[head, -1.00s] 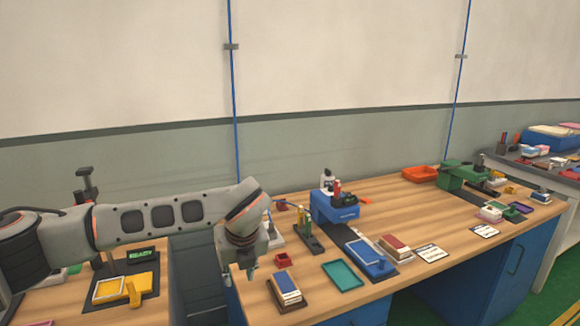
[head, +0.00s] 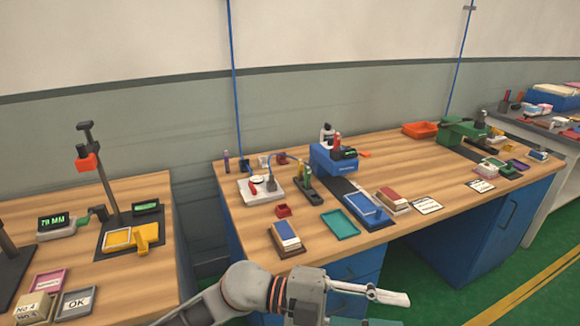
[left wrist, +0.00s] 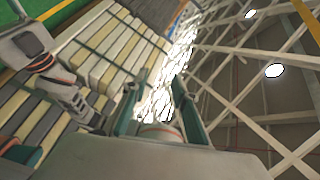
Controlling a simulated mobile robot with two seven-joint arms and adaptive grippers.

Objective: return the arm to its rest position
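My left arm (head: 250,288) is low at the bottom middle of the head view, in front of the wooden bench. My right gripper cannot be made out in these views.
The wooden bench (head: 370,262) carries trays, books and small devices. A second bench (head: 105,282) stands at the left, with a gap between them. Green floor lies at the right. The left wrist view shows pale long slabs (left wrist: 105,55) and roof beams (left wrist: 245,55).

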